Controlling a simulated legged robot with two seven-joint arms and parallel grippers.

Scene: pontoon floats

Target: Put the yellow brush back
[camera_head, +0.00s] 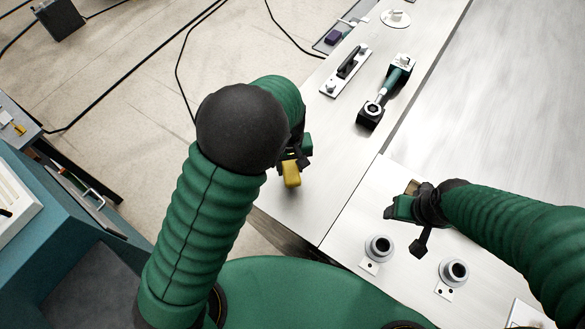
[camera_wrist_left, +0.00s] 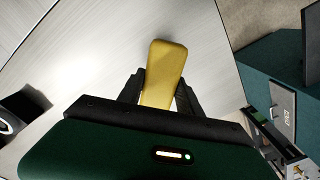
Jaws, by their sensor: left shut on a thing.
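The yellow brush shows as a yellow block (camera_head: 291,174) below my left gripper (camera_head: 290,160), in the middle of the head view. In the left wrist view the brush (camera_wrist_left: 166,66) sits between the two dark fingers of my left gripper (camera_wrist_left: 160,88), which is shut on it. It is held over the pale work surface; the gap beneath it is hard to judge. The brush's lower part and any bristles are hidden. My right gripper (camera_head: 412,212) is over the near right surface, seen from above; its finger opening is unclear.
Two round grey sockets (camera_head: 379,248) (camera_head: 454,271) stand on the near surface (camera_head: 345,225). A green-handled tool (camera_head: 392,82) and a plate with a black handle (camera_head: 347,70) lie farther back. A teal cabinet (camera_head: 70,215) stands at left. Black cables cross the floor.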

